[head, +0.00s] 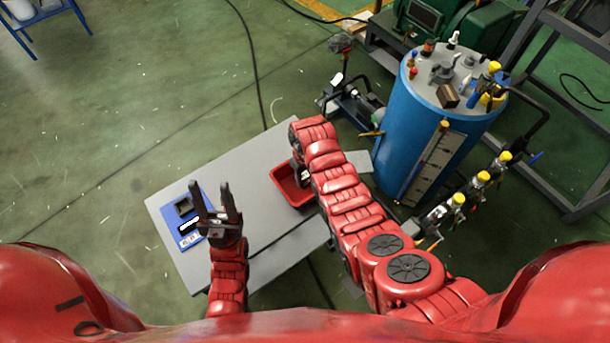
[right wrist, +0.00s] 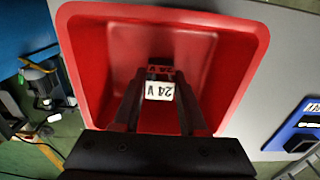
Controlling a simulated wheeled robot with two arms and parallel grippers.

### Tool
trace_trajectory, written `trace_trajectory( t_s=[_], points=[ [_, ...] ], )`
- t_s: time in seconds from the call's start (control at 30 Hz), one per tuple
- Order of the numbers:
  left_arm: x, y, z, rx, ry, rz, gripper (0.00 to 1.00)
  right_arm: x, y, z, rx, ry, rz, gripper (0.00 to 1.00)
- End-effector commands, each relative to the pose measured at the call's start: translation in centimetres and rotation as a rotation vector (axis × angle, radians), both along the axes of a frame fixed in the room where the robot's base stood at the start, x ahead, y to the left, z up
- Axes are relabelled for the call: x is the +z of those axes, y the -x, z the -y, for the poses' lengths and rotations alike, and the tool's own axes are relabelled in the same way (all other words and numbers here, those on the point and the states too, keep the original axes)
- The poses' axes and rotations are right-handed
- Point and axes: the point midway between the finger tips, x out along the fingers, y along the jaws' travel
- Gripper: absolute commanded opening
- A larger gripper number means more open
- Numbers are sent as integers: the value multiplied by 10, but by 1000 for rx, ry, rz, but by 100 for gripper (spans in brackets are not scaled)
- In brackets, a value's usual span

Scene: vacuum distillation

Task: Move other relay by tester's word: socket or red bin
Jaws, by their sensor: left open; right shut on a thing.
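The red bin (head: 281,176) stands on the grey table; in the right wrist view the bin (right wrist: 235,45) fills the middle. My right gripper (right wrist: 157,100) is over the bin, shut on a relay (right wrist: 160,91) with a white "24 V" label. Just beyond it is a dark piece with a red "24 V" label (right wrist: 160,70); I cannot tell whether it is a second relay. My arm mostly hides the right gripper in the head view. My left gripper (head: 216,188) is open and empty by the blue tester (head: 194,239). The tester's word is too small to read.
The grey table (head: 245,190) has free room between tester and bin. A blue tank (head: 400,130) with valves and fittings stands beyond the table's right end. A stand with a motor (head: 360,105) is behind the table. A dark cable crosses the floor.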

Motion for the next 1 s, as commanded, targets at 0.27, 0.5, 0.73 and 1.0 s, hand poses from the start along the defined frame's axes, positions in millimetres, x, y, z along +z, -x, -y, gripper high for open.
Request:
trace_trajectory(
  t_s=[0.27,0.5,0.73,1.0],
  points=[
    [-5,0,0,0,0,0,50,-5,0,0,0,0,-1,0],
    [-4,0,0,0,0,0,50,-4,1,0,0,0,-2,72],
    [-3,0,0,0,0,0,50,-3,1,0,0,0,-2,72],
    [-8,0,0,0,0,0,50,10,-1,0,0,-1,2,72]
  ],
)
